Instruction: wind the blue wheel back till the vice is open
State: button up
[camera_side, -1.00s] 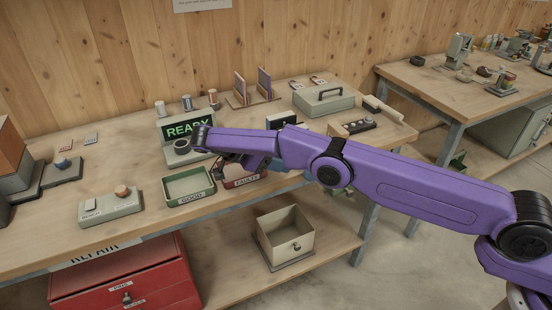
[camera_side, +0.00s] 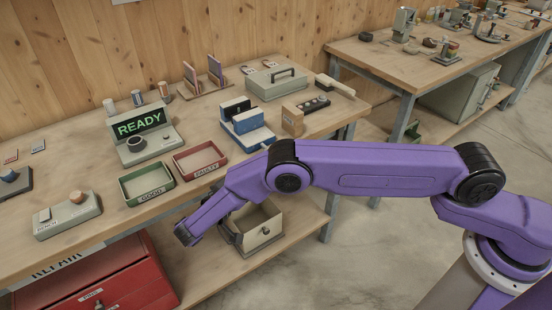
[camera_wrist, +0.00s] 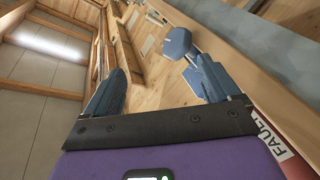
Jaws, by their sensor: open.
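The vice is a blue block with dark upright jaw plates on the bench, right of the red tray, in the side view (camera_side: 247,134). A gap shows between the plates; its exact width is hard to judge. In the wrist view, a flat blue rounded piece (camera_wrist: 177,43), which looks like the blue wheel, sits on a pale shaft beyond my fingertips. My gripper (camera_wrist: 158,85) is open, its fingers wide apart with nothing between them. The wheel is ahead, nearer the right finger.
The red FAULTY tray (camera_side: 200,160) and green GOOD tray (camera_side: 147,185) stand at the bench's front edge. A READY screen (camera_side: 141,122) is behind them. A wooden block (camera_side: 292,119) stands right of the vice. An open box (camera_side: 258,228) is on the lower shelf.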

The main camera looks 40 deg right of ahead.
jog(key=s+d+f+m+t+y, duration=0.1)
jog(key=s+d+m+t+y, duration=0.55)
jog(key=m, duration=0.95)
jog(key=s+d+f+m+t+y, duration=0.1)
jog(key=s+d+m+t+y, duration=0.3)
jog(key=s+m+t+y, duration=0.9)
jog(key=w+m+g+h, duration=0.3)
jog(key=w+g, duration=0.4)
jog(key=w, duration=1.6)
jog(key=shift+w+d+f+m, duration=0.15)
jog(key=shift+w+d+m, duration=0.05)
jog(key=shift+w+m, duration=0.15)
jog(key=shift+h, duration=0.25)
jog(key=shift+c, duration=0.4)
jog(key=c, duration=1)
